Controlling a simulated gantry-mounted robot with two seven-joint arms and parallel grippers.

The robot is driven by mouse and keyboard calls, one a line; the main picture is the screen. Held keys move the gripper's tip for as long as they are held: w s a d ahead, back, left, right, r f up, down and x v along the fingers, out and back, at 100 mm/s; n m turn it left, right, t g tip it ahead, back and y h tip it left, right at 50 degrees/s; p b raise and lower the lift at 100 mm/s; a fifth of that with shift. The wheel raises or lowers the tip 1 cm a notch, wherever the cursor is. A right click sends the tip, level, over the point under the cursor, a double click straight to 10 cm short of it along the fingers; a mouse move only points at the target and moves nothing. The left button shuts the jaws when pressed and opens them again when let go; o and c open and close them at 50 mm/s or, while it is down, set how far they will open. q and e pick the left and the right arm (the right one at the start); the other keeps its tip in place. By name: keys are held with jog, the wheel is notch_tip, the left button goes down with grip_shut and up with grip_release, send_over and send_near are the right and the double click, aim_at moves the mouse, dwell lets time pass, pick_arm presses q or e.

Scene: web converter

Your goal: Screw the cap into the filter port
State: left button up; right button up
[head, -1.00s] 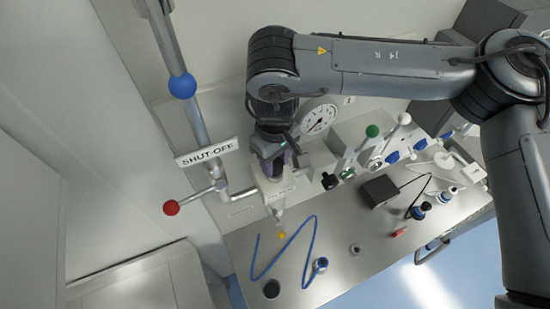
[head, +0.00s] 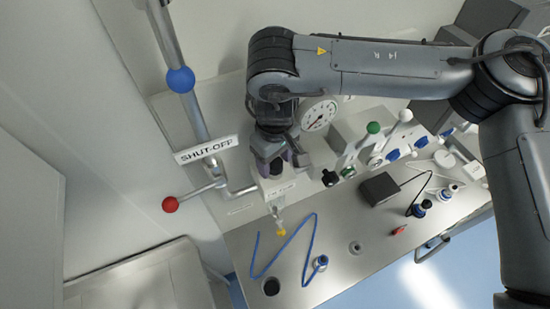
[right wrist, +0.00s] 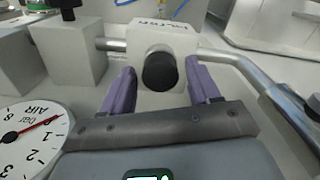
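A round black cap (right wrist: 160,72) shows in the right wrist view, against the front of a white block (right wrist: 147,97) whose label I cannot read fully. I take this to be the filter port; the cap hides the opening, so I cannot tell how deep it sits. My right gripper (right wrist: 162,90) is open, with one purple finger on each side of the cap and a visible gap to both. In the head view my right gripper (head: 280,165) is over the same white block (head: 277,187). My left gripper is not in view.
A metal pipe (head: 193,105) with a blue ball, a SHUT-OFF sign (head: 206,149) and a red-knobbed lever (head: 170,204) stand left of the gripper. A pressure gauge (head: 318,115) is close on its right. The steel table (head: 335,265) carries a blue hose (head: 283,245) and small fittings.

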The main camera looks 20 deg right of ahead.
jog(key=shift+r+n+p, duration=0.15)
jog(key=shift+n+p, duration=0.4)
jog(key=shift+n, duration=0.25)
jog(key=shift+n+p, duration=0.4)
jog(key=shift+n, duration=0.8)
jog(key=shift+n+p, duration=0.65)
jog(key=shift+n, duration=1.35)
